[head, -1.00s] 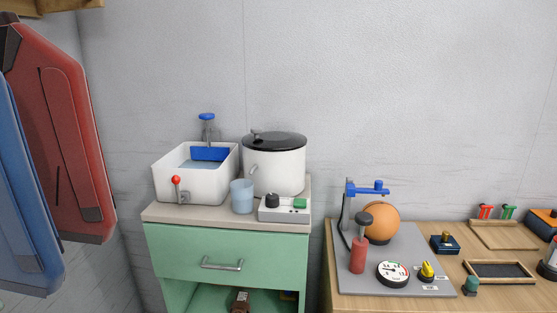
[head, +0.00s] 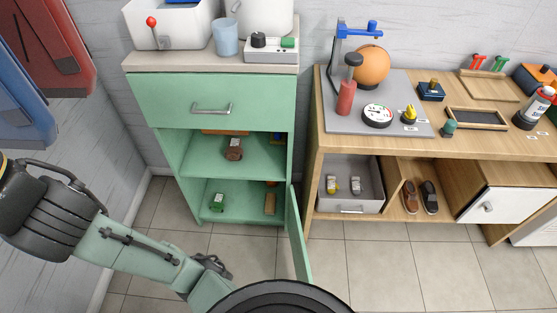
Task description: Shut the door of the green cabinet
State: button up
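The green cabinet (head: 165,140) stands left of centre against the back wall in the head view, with its lower compartment open. Its green door (head: 297,240) is swung out from the right side of the cabinet. I see it almost edge-on, extending toward me at the right of the opening, and its lower end is near my own round black part at the bottom. The drawer (head: 215,100) above the opening is shut. My arm shows at the lower left, apart from the door.
Inside the cabinet are a brown toy (head: 234,150) on the shelf and a green toy (head: 217,203) below. A blue cup (head: 225,38) stands on top. A wooden bench (head: 317,125) stands to the right. Tiled floor (head: 375,265) is clear right of the door.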

aim_at(303, 270)
jog(key=l+u, duration=0.2)
jog(key=l, duration=0.25)
jog(key=k+l+u, duration=0.15)
jog(key=l, duration=0.3)
jog(key=k+l+u, duration=0.2)
jog(key=l, duration=0.25)
jog(key=k+l+u, duration=0.15)
jog(key=l, duration=0.25)
jog(key=k+l+u, duration=0.15)
jog(key=k+l, duration=0.15)
jog(key=l+z, duration=0.25)
jog(key=k+j, duration=0.05)
